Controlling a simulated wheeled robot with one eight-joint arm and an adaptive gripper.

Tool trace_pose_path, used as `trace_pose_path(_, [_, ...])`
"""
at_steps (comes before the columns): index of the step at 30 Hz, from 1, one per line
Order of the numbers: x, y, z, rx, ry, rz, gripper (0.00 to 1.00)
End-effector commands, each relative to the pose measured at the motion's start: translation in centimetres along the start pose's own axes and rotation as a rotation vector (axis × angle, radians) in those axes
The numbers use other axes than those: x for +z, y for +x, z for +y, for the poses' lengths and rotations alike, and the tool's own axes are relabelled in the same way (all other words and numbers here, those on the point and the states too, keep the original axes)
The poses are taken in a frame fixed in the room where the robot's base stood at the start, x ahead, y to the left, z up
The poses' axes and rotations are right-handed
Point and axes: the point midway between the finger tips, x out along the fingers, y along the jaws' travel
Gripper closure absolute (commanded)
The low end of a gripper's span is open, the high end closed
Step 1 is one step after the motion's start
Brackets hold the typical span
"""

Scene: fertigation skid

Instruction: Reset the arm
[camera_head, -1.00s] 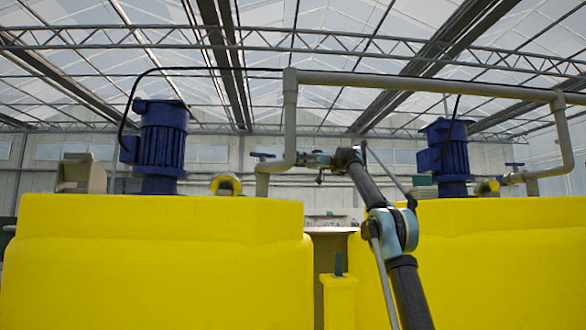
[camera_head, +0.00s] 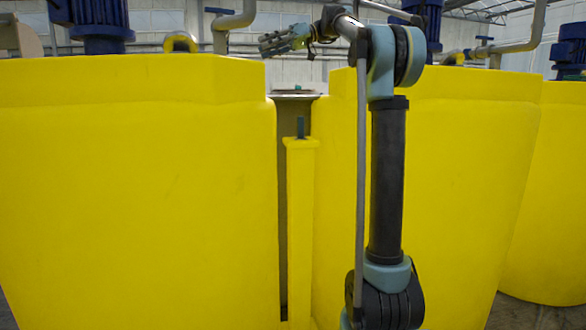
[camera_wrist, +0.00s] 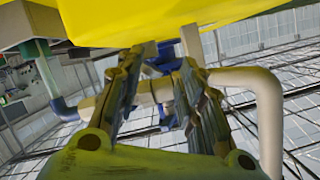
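My arm stands up at the right of centre in the head view, in front of the yellow tanks. My gripper (camera_head: 275,42) is at its end, pointing left, just above the level of the tank tops. In the wrist view my gripper (camera_wrist: 160,62) shows two fingers apart, with a gap between them. Grey pipe (camera_wrist: 262,100) and blue parts show through and beyond that gap. I see nothing held. Whether the fingers touch anything behind them cannot be told.
A large yellow tank (camera_head: 135,190) fills the left, and another (camera_head: 455,190) stands behind my arm. A narrow yellow post (camera_head: 300,225) stands in the gap between them. A blue motor (camera_head: 92,18) and grey pipes (camera_head: 235,20) rise above the tanks.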

Motion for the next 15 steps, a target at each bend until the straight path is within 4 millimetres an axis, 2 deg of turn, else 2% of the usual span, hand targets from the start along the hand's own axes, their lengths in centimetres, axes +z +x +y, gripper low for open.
trace_pose_path(1, [1.6, -0.2, -0.1, 0.032, 0.038, -0.008, 0.65])
trace_pose_path(6, [6.7, -0.6, 0.0, 0.137, 0.171, -0.038, 0.65])
trace_pose_path(11, [11.6, -0.4, -0.1, 0.225, 0.279, -0.067, 0.65])
trace_pose_path(15, [16.6, 0.0, -0.3, 0.306, 0.37, -0.101, 0.65])
